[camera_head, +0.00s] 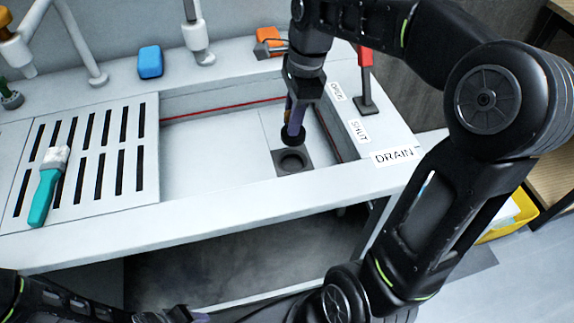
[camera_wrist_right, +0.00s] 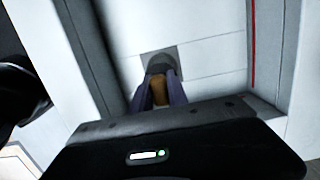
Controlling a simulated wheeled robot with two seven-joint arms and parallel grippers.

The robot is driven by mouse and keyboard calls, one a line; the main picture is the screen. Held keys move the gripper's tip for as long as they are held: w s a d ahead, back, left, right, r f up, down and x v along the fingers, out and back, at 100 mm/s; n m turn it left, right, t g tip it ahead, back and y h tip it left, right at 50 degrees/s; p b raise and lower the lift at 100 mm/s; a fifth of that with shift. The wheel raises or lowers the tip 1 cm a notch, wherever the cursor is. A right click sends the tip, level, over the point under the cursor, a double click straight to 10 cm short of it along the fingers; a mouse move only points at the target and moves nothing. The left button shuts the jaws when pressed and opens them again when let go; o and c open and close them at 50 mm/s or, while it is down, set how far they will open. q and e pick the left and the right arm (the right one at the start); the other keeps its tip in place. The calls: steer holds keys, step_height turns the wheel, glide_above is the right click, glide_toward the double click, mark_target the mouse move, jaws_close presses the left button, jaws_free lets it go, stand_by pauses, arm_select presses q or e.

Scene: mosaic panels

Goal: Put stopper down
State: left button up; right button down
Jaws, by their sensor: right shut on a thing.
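My right gripper (camera_head: 296,108) points down into the sink basin (camera_head: 215,150) and is shut on the stopper. The stopper's black round base (camera_head: 293,136) hangs just above and behind the round drain hole (camera_head: 291,161), which sits in a dark square plate. In the right wrist view, the stopper's orange-brown grip (camera_wrist_right: 159,93) is between the two purple fingers (camera_wrist_right: 158,88), and its dark disc (camera_wrist_right: 158,63) covers much of the plate. My left gripper (camera_head: 198,317) is partly cut off at the bottom edge; its jaws are unclear.
A slotted drainboard (camera_head: 85,160) with a teal brush (camera_head: 48,185) lies left. A red-handled lever (camera_head: 366,80) stands right, near the DRAIN label (camera_head: 394,156). The basin's left part is clear.

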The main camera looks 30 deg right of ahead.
steer(key=shift+f, duration=2.55)
steer(key=shift+f+b, duration=0.5)
steer(key=shift+f, duration=1.95)
steer(key=shift+f, duration=0.2)
steer(key=c, duration=1.3)
jaws_free()
steer(key=shift+r, duration=0.1)
